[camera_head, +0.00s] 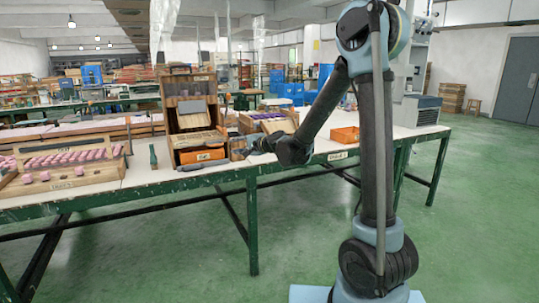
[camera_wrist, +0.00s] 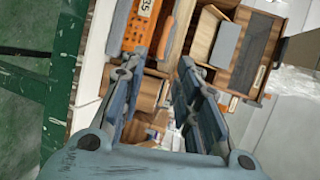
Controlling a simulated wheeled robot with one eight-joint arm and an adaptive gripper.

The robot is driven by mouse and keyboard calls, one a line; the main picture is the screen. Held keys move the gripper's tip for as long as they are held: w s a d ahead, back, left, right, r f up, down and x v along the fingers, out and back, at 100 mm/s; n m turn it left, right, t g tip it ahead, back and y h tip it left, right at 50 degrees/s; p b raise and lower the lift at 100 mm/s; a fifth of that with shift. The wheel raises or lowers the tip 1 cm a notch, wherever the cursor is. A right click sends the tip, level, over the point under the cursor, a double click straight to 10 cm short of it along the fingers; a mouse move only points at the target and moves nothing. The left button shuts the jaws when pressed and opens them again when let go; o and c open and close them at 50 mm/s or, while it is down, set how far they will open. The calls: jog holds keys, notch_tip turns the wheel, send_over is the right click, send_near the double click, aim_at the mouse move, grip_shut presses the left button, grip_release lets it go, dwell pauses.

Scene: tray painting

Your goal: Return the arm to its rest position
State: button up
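My arm stands on the right in the head view, bent at the elbow, with its forearm reaching down and left toward the long table (camera_head: 222,175). My gripper (camera_head: 243,150) is near the table's front edge, just right of the wooden cabinet (camera_head: 177,83). In the wrist view my gripper (camera_wrist: 158,68) has its two fingers spread apart with a clear gap between them. Nothing is held between them. The cabinet's shelves and a tilted grey panel (camera_wrist: 228,43) show beyond the fingers. The exact gap between gripper and table is hard to tell.
An orange bin (camera_head: 345,134) and a grey box (camera_head: 420,110) stand on the table at right. A wooden rack with pink pieces (camera_head: 70,160) is at left, with a green bottle (camera_head: 153,156) beside it. Open green floor (camera_head: 470,210) lies at right.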

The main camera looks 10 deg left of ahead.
jog(key=s+d+n+g+h, duration=0.1)
jog(key=s+d+n, duration=0.15)
jog(key=d, duration=0.35)
jog(key=s+d+n+h, duration=0.1)
jog(key=s+d, duration=0.2)
jog(key=d, duration=0.2)
jog(key=s+d+f+n+g+h, duration=0.1)
jog(key=s+d+f+g+h, duration=0.1)
jog(key=s+d, duration=0.8)
jog(key=s+d+f+n+g+h, duration=0.1)
jog(key=s+d+f+h, duration=0.4)
jog(key=s+d, duration=0.6)
jog(key=s+d+f+n+g+h, duration=0.2)
jog(key=s+d+f, duration=0.4)
jog(key=s+d, duration=0.4)
jog(key=d+h, duration=0.1)
jog(key=d, duration=0.1)
jog(key=shift+s+d+f+g, duration=0.3)
jog(key=shift+s+d+f, duration=0.05)
jog(key=shift+d, duration=0.05)
jog(key=shift+w+f, duration=0.2)
jog(key=shift+w, duration=0.3)
